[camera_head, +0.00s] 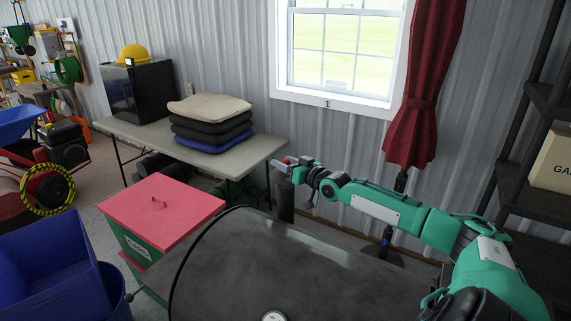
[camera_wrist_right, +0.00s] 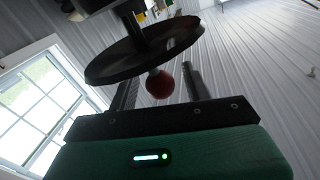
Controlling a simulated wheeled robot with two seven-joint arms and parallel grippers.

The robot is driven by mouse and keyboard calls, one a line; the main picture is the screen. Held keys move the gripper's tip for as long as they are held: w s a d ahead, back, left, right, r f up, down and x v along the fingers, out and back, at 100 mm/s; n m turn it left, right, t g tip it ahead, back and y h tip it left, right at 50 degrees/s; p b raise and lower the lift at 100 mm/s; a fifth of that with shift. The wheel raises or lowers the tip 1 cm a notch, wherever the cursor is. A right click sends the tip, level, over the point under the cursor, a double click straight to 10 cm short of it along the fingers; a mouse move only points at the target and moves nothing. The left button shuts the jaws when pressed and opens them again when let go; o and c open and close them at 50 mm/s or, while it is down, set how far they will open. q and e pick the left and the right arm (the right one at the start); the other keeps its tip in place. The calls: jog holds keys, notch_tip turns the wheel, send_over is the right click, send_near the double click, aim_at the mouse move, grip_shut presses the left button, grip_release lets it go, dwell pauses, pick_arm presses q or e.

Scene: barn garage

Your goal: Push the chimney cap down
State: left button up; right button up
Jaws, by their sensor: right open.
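The chimney cap (camera_wrist_right: 140,52) is a dark round disc with a red ball knob (camera_wrist_right: 158,84) on it. A short stem joins it to the dark chimney, with a visible gap between disc and chimney, in the right wrist view. In the head view the dark chimney (camera_head: 286,200) stands at the far edge of the grey grill lid (camera_head: 290,270); my gripper hides most of the cap. My right gripper (camera_head: 284,166) is open at the chimney top, with the red knob between its fingers (camera_wrist_right: 162,88). Contact cannot be told. My left gripper is out of view.
A grey table (camera_head: 265,150) with stacked cushions (camera_head: 208,122) and a black box (camera_head: 140,90) stands behind. A red-lidded bin (camera_head: 160,210) and blue bin (camera_head: 45,265) are at left. A dark shelf (camera_head: 515,195) stands at right. A window (camera_head: 340,45) and red curtain (camera_head: 420,100) are behind.

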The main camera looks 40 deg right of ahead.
jog(key=shift+c, duration=0.3)
grip_shut()
jog(key=shift+f+b, duration=1.6)
jog(key=shift+f, duration=0.2)
jog(key=shift+o, duration=0.3)
grip_release()
jog(key=shift+s, duration=0.1)
jog(key=s+d, duration=0.1)
jog(key=s, duration=1.2)
jog(key=shift+s+b, duration=0.25)
jog(key=shift+b, duration=0.05)
